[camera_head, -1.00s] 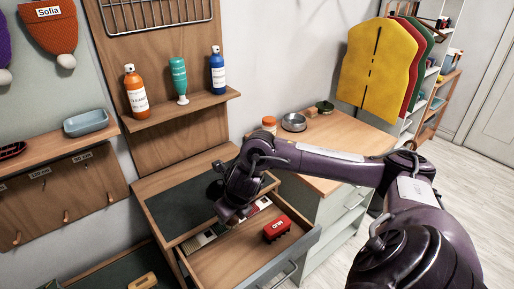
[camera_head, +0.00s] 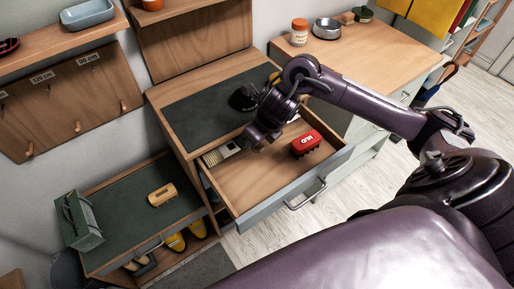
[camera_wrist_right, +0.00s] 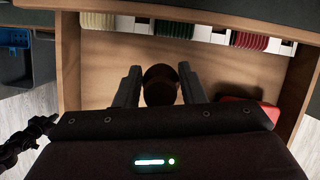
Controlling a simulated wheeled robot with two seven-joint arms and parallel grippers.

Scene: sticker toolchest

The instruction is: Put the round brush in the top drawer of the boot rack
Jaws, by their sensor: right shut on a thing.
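The top drawer (camera_head: 253,184) of the boot rack (camera_head: 161,96) is pulled open. My right gripper (camera_head: 257,139) is over the back part of this drawer, pointing down. In the right wrist view my right gripper (camera_wrist_right: 160,88) is shut on the round brush (camera_wrist_right: 160,84), a dark brown round shape between the two fingers. The drawer floor (camera_wrist_right: 108,62) shows beyond it. In the head view the brush is hidden by the gripper, and its height above the floor is hard to tell. My left gripper is not in view.
The drawer's front middle is clear.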

